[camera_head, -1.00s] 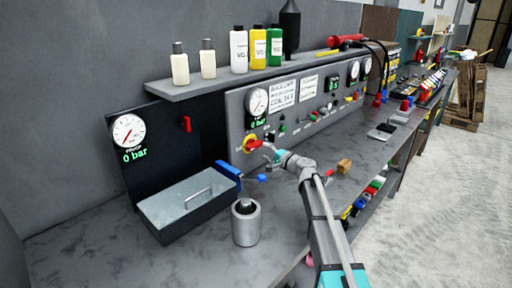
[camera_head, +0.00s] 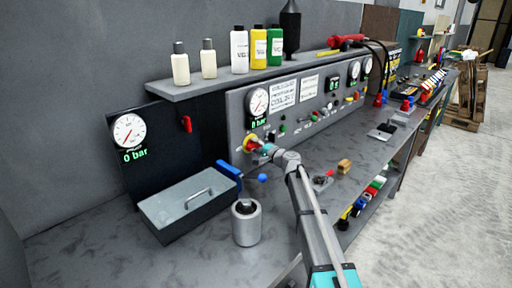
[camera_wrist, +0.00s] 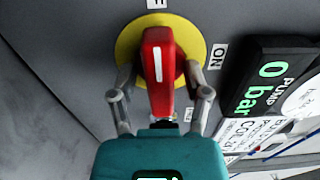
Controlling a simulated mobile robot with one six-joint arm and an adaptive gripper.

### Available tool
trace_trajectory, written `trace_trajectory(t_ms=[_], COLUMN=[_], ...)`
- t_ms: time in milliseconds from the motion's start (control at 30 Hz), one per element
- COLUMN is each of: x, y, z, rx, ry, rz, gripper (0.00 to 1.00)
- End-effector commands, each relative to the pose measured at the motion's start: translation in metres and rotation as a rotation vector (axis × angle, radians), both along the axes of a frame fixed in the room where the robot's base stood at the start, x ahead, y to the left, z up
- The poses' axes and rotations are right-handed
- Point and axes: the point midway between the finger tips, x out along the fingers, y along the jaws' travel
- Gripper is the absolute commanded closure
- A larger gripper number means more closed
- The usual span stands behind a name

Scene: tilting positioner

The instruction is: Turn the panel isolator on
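The panel isolator is a red handle (camera_wrist: 158,65) with a white line on a round yellow plate (camera_wrist: 127,42). In the head view its yellow plate (camera_head: 248,141) is at the left end of the grey panel. In the wrist view the handle and its line run up and down, with an ON label (camera_wrist: 218,57) to the right and a partly cut-off label above. My gripper (camera_wrist: 160,95) is open, with one finger on each side of the handle and gaps between. In the head view my gripper (camera_head: 264,148) is at the isolator and hides part of it.
A pump gauge display (camera_wrist: 268,80) reads 0 bar, right of the isolator. A blue-ended lever (camera_head: 262,177), a grey lidded box (camera_head: 160,225) and a metal cylinder (camera_head: 246,225) stand on the bench below. A shelf with bottles (camera_head: 238,50) overhangs the panel.

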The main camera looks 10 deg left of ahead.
Motion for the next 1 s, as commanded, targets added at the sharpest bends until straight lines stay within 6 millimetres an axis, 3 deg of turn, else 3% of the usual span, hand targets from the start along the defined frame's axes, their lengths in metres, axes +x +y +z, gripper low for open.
trace_trajectory(t_ms=[33, 200, 300, 667, 1000], x=[0.0000, 0.0001, 0.0000, 0.0002, 0.0002], y=[-0.0002, -0.0006, -0.0008, -0.0013, -0.0018], z=[0.0000, 0.0000, 0.0000, -0.0001, -0.0002], rx=[0.000, 0.000, 0.000, 0.013, 0.108], ry=[0.000, 0.000, 0.000, 0.017, 0.139], rz=[0.000, 0.000, 0.000, -0.001, -0.001], gripper=[0.55, 0.86, 1.00, 1.00, 1.00])
